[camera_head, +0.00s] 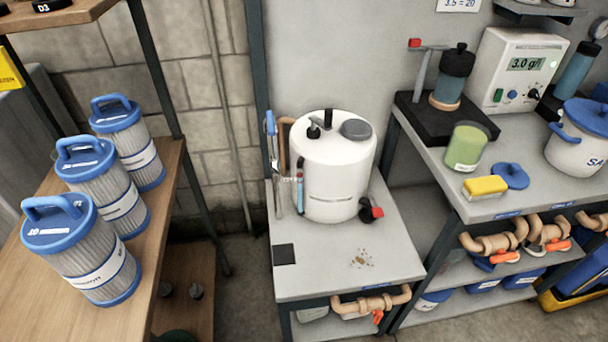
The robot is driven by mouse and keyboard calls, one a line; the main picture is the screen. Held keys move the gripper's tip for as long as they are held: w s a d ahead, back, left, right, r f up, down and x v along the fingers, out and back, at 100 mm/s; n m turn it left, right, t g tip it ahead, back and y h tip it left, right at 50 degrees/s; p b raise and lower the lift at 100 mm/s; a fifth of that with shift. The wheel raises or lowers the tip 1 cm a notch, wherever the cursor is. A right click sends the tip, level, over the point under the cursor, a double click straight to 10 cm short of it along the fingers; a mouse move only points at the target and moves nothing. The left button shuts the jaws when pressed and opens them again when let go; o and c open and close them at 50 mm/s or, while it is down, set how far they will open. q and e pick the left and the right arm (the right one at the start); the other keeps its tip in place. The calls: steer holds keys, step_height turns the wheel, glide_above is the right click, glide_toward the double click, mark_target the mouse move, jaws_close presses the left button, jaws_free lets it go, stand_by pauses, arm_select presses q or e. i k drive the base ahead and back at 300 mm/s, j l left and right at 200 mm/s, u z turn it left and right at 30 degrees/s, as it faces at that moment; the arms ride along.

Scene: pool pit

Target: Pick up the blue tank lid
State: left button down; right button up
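A small round blue lid (512,176) with a raised knob or handle lies flat on the right grey bench, just right of a yellow sponge (485,187). A white tank (332,180) stands on the middle grey table. Its top carries a black fitting and a dark grey round cap (356,129); no blue lid is on it. A white pot (575,155) at the right edge has its own larger blue lid (588,117). Which blue lid is the tank's, I cannot tell for sure. Neither of my grippers shows.
Several blue-capped filter cartridges (105,190) stand on the wooden bench (165,200) at left. A green cup (466,148), a black tray (420,120) and a white meter (515,70) are on the right bench (480,209). Tan pipes (500,243) with orange valve handles run below it.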

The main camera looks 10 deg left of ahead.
mark_target(516, 179)
steer(key=i+l+u, duration=0.1)
steer(key=i, duration=0.25)
steer(key=i+l, duration=0.2)
steer(key=i, duration=0.2)
steer(key=k+l+z, duration=0.1)
steer(key=l+z, duration=0.15)
steer(key=z, duration=0.2)
steer(key=l+z, duration=0.2)
steer(key=z, duration=0.3)
steer(key=u, duration=1.25)
